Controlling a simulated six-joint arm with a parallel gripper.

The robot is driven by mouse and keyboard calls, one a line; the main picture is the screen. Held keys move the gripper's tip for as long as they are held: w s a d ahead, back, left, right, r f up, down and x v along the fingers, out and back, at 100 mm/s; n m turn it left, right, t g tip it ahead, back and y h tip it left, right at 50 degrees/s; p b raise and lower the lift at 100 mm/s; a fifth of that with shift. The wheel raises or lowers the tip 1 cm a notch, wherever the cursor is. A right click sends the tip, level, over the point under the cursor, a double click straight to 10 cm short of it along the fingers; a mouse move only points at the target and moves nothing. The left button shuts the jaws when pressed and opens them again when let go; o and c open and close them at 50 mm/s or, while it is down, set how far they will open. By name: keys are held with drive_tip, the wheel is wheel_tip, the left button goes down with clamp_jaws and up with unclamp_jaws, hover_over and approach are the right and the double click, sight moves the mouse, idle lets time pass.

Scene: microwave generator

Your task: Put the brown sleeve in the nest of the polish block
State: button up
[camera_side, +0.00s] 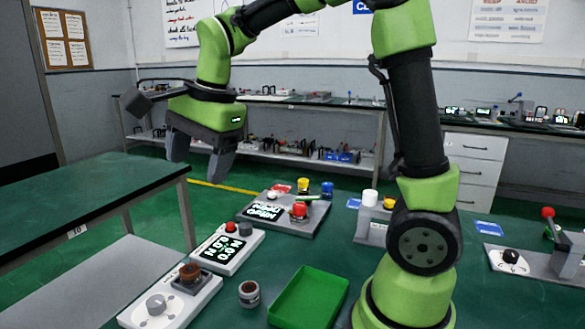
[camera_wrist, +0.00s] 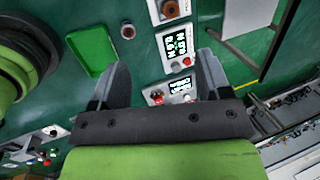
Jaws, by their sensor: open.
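My gripper (camera_side: 199,158) is open and empty, high above the bench and pointing down; its two fingers also show in the wrist view (camera_wrist: 165,65). A brown round piece (camera_side: 190,270), which looks like the sleeve, sits on a dark square block on a white plate (camera_side: 140,318) at the lower left; it shows at the top of the wrist view (camera_wrist: 170,9). I cannot tell whether that dark block (camera_side: 196,285) is the polish block. A small grey cup with a brownish top (camera_side: 249,294) stands apart to the right; it shows in the wrist view (camera_wrist: 128,31).
A shallow green tray (camera_side: 308,298) lies beside the cup, near my base. A white display unit with a red button (camera_side: 229,247) and a grey unit with coloured parts (camera_side: 282,212) stand behind. A lever device (camera_side: 550,255) is far right. The air around my gripper is clear.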

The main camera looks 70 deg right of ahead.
drive_tip(key=s+a+n+t, duration=0.1)
drive_tip(key=s+n+t, duration=0.1)
drive_tip(key=s+n, duration=0.5)
drive_tip(key=s+a+r+n+t+y, duration=0.1)
drive_tip(key=s+n+t, duration=0.1)
drive_tip(key=s+n, duration=0.5)
drive_tip(key=shift+s+a+r, duration=0.3)
drive_tip(key=shift+s+a, duration=0.1)
drive_tip(key=shift+s, duration=0.75)
